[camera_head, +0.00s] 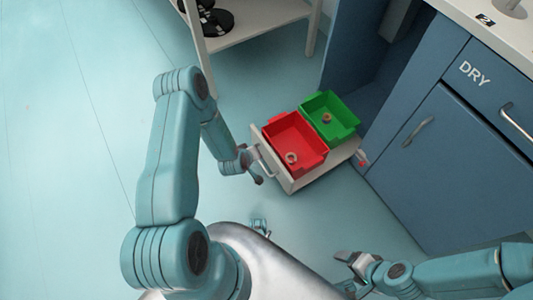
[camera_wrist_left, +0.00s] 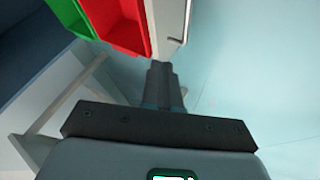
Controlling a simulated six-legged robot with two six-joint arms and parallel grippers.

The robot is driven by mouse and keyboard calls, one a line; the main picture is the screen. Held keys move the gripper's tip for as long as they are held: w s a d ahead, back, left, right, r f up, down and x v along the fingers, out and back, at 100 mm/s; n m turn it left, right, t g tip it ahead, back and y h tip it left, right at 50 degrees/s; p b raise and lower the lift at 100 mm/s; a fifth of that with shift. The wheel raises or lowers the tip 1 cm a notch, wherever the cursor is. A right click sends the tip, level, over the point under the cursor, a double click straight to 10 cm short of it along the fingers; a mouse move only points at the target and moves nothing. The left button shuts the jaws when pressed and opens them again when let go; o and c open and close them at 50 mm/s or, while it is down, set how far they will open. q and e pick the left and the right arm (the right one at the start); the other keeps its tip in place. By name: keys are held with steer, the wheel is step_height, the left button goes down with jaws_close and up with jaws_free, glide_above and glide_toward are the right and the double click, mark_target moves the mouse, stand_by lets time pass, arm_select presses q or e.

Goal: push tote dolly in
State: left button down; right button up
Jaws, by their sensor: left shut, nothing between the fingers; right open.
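The tote dolly (camera_head: 318,174) is a low pale tray holding a red tote (camera_head: 284,129) and a green tote (camera_head: 345,112), each with a small ring-shaped part inside. It stands on the floor, in front of the dark open bay. Its handle (camera_head: 265,161) is on the left end. My left gripper (camera_head: 257,179) is shut and empty beside that end; contact is unclear. In the left wrist view, its fingers (camera_wrist_left: 160,76) are together just below the dolly's pale end panel (camera_wrist_left: 166,20). My right gripper (camera_head: 345,257) is open and empty, low over the floor, apart from the dolly.
The blue cabinet (camera_head: 445,165) marked DRY stands right of the bay (camera_head: 375,85). A white shelf rack (camera_head: 255,20) with black reels (camera_head: 215,22) stands behind. The floor (camera_head: 75,130) at the left is clear.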

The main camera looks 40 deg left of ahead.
arm_select(q)
steer(key=b+x, duration=0.7)
steer(key=x, duration=0.6)
steer(key=shift+d+f, duration=0.2)
steer(key=shift+f, duration=0.25)
arm_select(e)
step_height(320, 180, down, 8)
steer(key=d, duration=0.1)
steer(key=shift+w+r, duration=0.2)
steer(key=shift+w, duration=0.25)
